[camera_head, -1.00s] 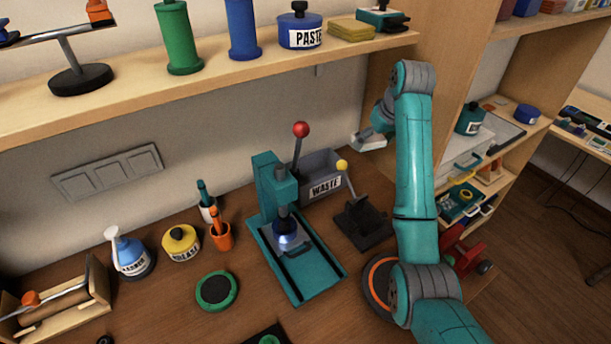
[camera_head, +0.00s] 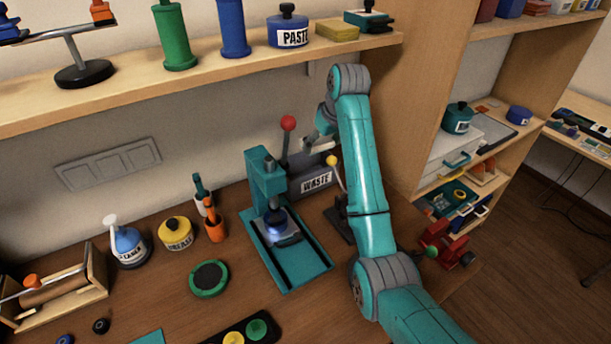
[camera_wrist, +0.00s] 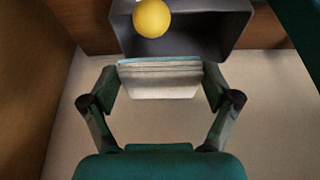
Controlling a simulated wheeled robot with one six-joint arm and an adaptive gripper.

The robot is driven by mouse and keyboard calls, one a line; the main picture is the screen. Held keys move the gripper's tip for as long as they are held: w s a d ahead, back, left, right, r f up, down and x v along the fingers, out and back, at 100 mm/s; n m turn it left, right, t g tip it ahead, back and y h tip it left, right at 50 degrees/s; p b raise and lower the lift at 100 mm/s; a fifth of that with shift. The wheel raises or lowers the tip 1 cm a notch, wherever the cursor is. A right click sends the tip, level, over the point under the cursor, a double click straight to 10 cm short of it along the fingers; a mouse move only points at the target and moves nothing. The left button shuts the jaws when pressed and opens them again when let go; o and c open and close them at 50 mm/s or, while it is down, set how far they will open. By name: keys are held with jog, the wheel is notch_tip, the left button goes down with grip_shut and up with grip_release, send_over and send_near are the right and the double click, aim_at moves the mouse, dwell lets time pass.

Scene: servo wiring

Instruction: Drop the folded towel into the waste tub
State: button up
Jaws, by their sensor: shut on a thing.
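The folded towel (camera_wrist: 160,82) is a pale, layered pad with a teal edge in the wrist view. My gripper (camera_wrist: 160,76) is shut on it, with one finger at each side. In the head view the towel (camera_head: 317,146) shows as a small pale shape, and my gripper is partly hidden behind my arm. The grey waste tub (camera_head: 316,182), labelled WASTE, stands against the wall behind the press. In the head view the towel appears above the tub's back part. In the wrist view the tub (camera_wrist: 205,40) lies just beyond the towel, its inside dark.
A teal press (camera_head: 270,185) with a red-knobbed lever stands left of the tub. A loaded shelf (camera_head: 215,80) runs above.

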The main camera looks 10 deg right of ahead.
jog(key=f, duration=0.1)
jog(key=a+f, duration=0.1)
jog(key=f, duration=0.1)
jog(key=shift+s+f, duration=0.2)
jog(key=shift+f, duration=0.05)
jog(key=shift+a+f, duration=0.1)
jog(key=shift+f, duration=0.75)
jog(key=o, duration=0.9)
jog(key=shift+c, duration=0.2)
jog(key=shift+r, duration=0.1)
jog(key=v, duration=0.7)
jog(key=shift+s+r, duration=0.1)
